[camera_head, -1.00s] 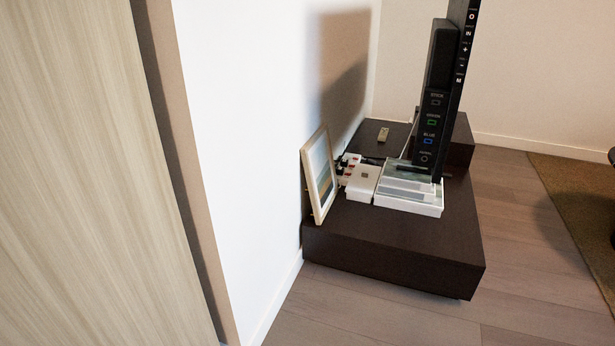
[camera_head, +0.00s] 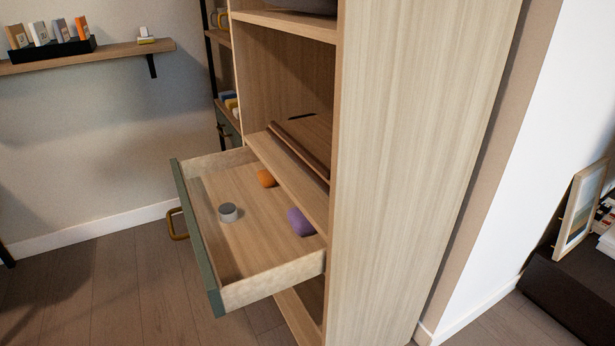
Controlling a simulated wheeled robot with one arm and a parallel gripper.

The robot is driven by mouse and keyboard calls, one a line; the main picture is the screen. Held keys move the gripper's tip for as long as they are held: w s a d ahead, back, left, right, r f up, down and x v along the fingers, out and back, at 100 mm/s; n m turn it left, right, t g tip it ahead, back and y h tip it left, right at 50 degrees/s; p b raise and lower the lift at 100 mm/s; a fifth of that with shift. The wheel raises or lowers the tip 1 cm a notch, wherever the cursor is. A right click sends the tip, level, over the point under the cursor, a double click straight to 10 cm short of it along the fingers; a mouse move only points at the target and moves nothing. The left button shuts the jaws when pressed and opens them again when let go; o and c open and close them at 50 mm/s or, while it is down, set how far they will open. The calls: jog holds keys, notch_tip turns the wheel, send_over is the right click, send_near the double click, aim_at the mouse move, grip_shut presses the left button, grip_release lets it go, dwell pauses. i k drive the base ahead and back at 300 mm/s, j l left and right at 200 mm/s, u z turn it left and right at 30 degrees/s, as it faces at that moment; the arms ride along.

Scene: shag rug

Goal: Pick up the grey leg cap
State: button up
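The grey leg cap (camera_head: 228,212) is a small short cylinder with a lighter top. It stands in an open drawer (camera_head: 272,287), towards the drawer's front side. An orange object (camera_head: 266,178) and a purple object (camera_head: 300,222) lie in the same drawer, apart from the cap. My gripper is not in view.
The drawer has a green front with a brass handle (camera_head: 177,224) and juts out of a tall wooden cabinet (camera_head: 400,170). A wall shelf (camera_head: 110,54) with small items is at upper left. A dark low unit (camera_head: 575,300) is at right. Floor is clear at lower left.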

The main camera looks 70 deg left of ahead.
aim_at(228, 211)
jog(key=u, duration=2.35)
jog(key=j+u, duration=0.2)
jog(key=u, duration=0.35)
